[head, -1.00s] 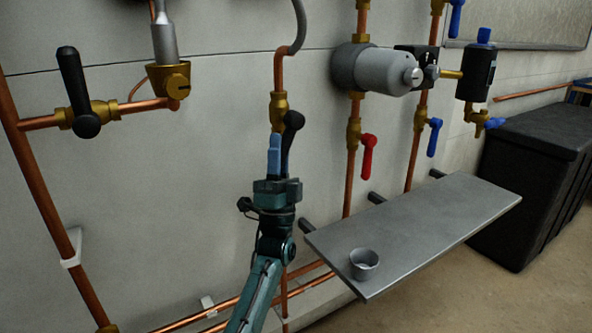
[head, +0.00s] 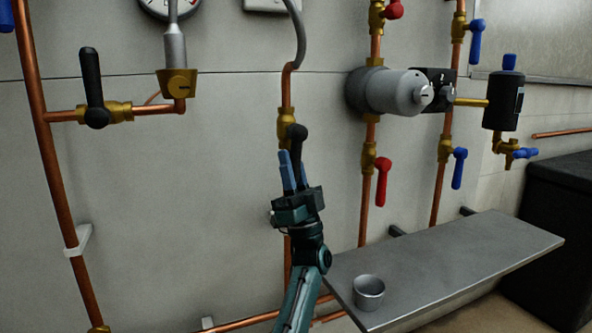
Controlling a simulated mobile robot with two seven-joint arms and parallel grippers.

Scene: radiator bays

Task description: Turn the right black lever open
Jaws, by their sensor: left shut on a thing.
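The right black lever (head: 297,133) sits on a brass valve (head: 284,127) on a vertical copper pipe near the picture's middle. The left black lever (head: 92,80) stands upright on a brass valve on a short horizontal copper pipe. My right gripper is not in view.
A grey shelf (head: 460,262) with a small grey cup (head: 368,292) juts out at the right. A red lever (head: 382,182), a blue lever (head: 459,168) and a grey pump (head: 392,92) are above it. A black chest (head: 560,220) stands far right.

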